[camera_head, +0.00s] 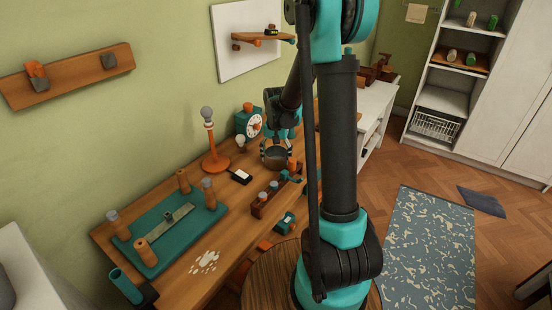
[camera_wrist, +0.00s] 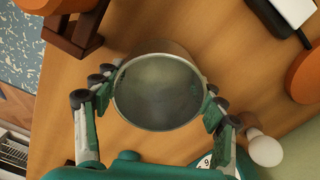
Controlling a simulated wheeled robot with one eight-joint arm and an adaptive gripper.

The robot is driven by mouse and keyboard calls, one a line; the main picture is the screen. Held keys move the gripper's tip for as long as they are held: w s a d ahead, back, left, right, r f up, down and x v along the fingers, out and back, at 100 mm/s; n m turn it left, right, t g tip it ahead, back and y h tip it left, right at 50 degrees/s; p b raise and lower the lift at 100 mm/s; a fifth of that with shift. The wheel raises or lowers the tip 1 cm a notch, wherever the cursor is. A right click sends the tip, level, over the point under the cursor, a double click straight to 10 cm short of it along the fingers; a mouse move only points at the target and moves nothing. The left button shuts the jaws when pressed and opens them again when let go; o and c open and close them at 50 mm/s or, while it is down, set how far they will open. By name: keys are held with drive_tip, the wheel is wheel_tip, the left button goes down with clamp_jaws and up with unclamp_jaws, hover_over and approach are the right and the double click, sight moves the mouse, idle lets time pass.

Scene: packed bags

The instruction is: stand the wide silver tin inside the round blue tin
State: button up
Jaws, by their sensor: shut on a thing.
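The wide silver tin (camera_wrist: 160,92) is round and grey, with its open mouth facing the camera in the wrist view. My gripper (camera_wrist: 157,105) is shut on it, with a teal finger on either side of its wall. In the head view, the tin (camera_head: 275,158) shows as a dark round shape under my gripper (camera_head: 277,148), over the far part of the wooden table. I cannot tell whether its base touches the table. I cannot make out a round blue tin in either view.
The wooden table (camera_head: 170,288) bears a teal board with pegs (camera_head: 165,238), an orange lamp-like stand (camera_head: 214,160), a teal clock (camera_head: 250,123) and a brown rack (camera_head: 268,199). A pale bulb-like thing (camera_wrist: 264,150) stands close to the right finger. My arm hides part of the table.

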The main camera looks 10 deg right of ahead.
drive_tip(key=shift+f, duration=0.15)
drive_tip(key=o, duration=0.7)
drive_tip(key=shift+f, duration=0.1)
drive_tip(key=o, duration=0.4)
